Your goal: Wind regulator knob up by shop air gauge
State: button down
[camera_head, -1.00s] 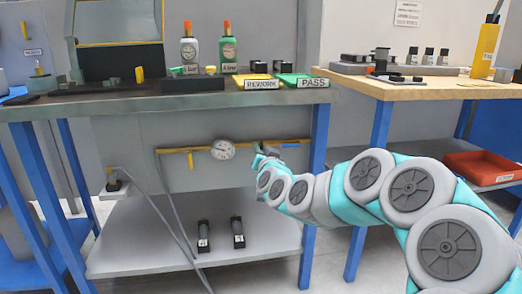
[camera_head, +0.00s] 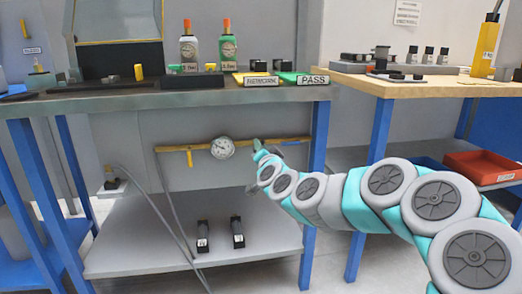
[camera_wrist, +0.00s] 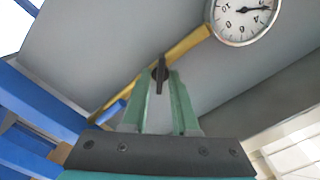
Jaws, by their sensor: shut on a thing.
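The round white shop air gauge (camera_head: 222,148) sits on a yellow pipe (camera_head: 175,149) under the workbench. It also shows at the top right of the wrist view (camera_wrist: 243,12), its dark needle pointing toward the right of that picture. The dark regulator knob (camera_wrist: 160,72) shows as a narrow dark piece between my green fingertips in the wrist view. My gripper (camera_wrist: 160,78) is shut on it, to the right of the gauge in the head view. The knob's far side is hidden, and in the head view my gripper (camera_head: 259,148) covers it.
A grey shelf (camera_head: 150,250) below holds two dark cylinders (camera_head: 237,232). A grey hose (camera_head: 160,215) hangs at the left. A blue table leg (camera_head: 318,150) stands right of my gripper.

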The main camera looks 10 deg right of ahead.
jog(key=c, duration=0.7)
grip_release()
jog(key=s, duration=0.8)
